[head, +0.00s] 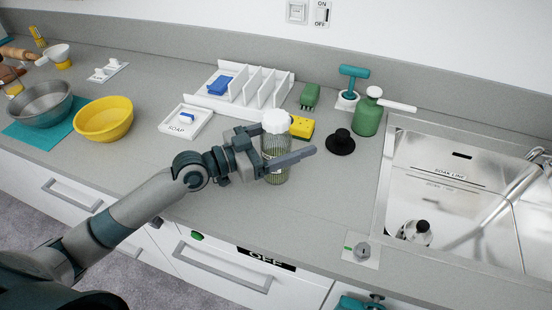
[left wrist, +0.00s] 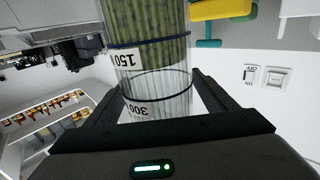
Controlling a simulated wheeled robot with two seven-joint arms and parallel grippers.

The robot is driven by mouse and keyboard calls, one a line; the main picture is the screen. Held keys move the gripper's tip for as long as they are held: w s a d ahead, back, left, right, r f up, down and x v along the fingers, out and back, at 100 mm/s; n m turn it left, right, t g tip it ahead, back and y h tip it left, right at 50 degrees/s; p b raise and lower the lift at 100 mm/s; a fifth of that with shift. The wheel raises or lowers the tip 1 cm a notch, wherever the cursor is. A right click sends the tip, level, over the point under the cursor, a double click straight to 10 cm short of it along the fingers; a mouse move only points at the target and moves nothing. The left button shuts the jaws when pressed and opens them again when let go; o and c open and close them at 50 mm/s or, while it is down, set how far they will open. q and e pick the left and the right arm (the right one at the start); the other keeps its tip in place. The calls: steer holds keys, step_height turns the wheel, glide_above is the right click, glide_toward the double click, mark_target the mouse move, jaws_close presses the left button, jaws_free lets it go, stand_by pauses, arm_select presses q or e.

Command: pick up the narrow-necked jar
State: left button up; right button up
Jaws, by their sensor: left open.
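The jar (head: 276,168) is a ribbed, greenish clear vessel with a white top, upright on the grey counter. Its neck is hidden or too small to judge. My left gripper (head: 284,145) is open around the jar's body, one finger in front of it and the other mostly hidden behind. In the left wrist view, the jar (left wrist: 157,82) stands between the fingers of my left gripper (left wrist: 155,100), with dark bands, labels "150" and "300", and green contents in one part. A small gap shows beside the right-hand finger; contact on the left is unclear. My right gripper is not visible.
A green bottle (head: 367,115) stands near the sink (head: 400,165). A soap tray (head: 186,122) and white rack (head: 262,88) are left and behind.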

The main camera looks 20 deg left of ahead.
arm_select(q)
jaws_close()
steer(key=shift+r, duration=0.1)
steer(key=shift+r, duration=0.1)
steer(key=s+d+r, duration=0.6)
steer(key=d+r, duration=0.3)
steer(key=r, duration=0.1)
steer(key=shift+s+d+r, duration=0.3)
steer(key=shift+r, duration=0.1)
stand_by(0.6)
